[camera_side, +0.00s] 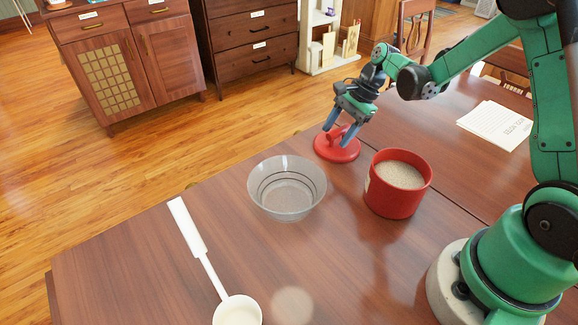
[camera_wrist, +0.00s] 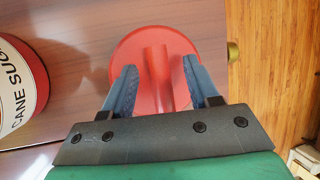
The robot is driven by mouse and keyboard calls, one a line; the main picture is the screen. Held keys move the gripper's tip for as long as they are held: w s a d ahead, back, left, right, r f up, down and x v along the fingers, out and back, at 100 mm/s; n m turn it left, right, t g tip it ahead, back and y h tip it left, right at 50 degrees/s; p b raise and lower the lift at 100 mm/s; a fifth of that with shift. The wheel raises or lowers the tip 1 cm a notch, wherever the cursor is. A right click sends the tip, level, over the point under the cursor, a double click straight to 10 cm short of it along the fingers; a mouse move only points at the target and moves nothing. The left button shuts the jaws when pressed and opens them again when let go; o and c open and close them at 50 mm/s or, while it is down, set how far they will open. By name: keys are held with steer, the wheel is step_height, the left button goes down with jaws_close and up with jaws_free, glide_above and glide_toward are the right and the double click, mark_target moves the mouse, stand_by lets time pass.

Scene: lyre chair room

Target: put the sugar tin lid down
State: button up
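The red sugar tin lid (camera_side: 330,153) lies flat, apparently on the table, near its far edge and behind the tin. It also shows in the wrist view (camera_wrist: 126,52), with a bar-shaped handle (camera_wrist: 158,75) across its top. My gripper (camera_side: 337,136) points down at the lid with one finger on each side of the handle. In the wrist view my gripper (camera_wrist: 160,64) is open, with a narrow gap between each finger and the handle. The red sugar tin (camera_side: 393,198) stands upright and uncovered, full of pale sugar; its "CANE SUGAR" label (camera_wrist: 22,108) shows partly at left in the wrist view.
A clear glass bowl (camera_side: 287,190) stands left of the tin. A white-handled scoop (camera_side: 207,255) lies at the front left. Papers (camera_side: 494,126) lie at the right. The table's edge (camera_wrist: 227,110) is close beside the lid.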

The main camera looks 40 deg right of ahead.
steer(key=v, duration=1.2)
steer(key=s+a+n+t+h, duration=0.2)
steer(key=s+a+n, duration=0.2)
steer(key=a+n, duration=0.2)
steer(key=s+a+n+t+h, duration=0.2)
steer(key=a+n, duration=0.4)
steer(key=n, duration=0.5)
steer(key=shift+s+a+r+n+t+h, duration=0.2)
steer(key=shift+s+r+n+t+h, duration=0.25)
steer(key=shift+s, duration=0.5)
